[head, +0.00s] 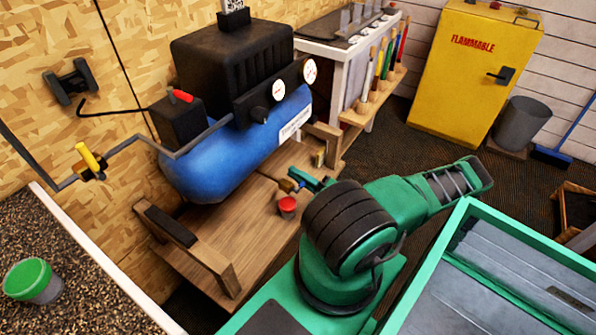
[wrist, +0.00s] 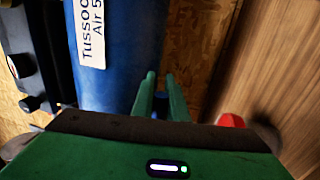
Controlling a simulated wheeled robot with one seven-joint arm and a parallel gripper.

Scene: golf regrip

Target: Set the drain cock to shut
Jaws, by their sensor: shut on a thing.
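The blue compressor tank (head: 222,158) lies on a wooden stand against the wall. A small brass fitting, the drain cock (head: 287,186), shows low at the tank's near side. My gripper (head: 303,178) is at this fitting, its green fingers beside the brass. In the wrist view my gripper (wrist: 161,88) has its two fingers close together on a small dark blue piece (wrist: 160,100), apparently the cock's handle. The tank (wrist: 105,75) is just left of the fingers. The fingers hide most of the cock, and I cannot tell its setting.
A red-topped cup (head: 288,204) stands on the wooden stand (head: 240,240) close to my gripper; its red top (wrist: 231,120) is right of the fingers in the wrist view. A yellow valve handle (head: 90,157) sits on the wall pipe. A yellow cabinet (head: 475,70) stands at the back.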

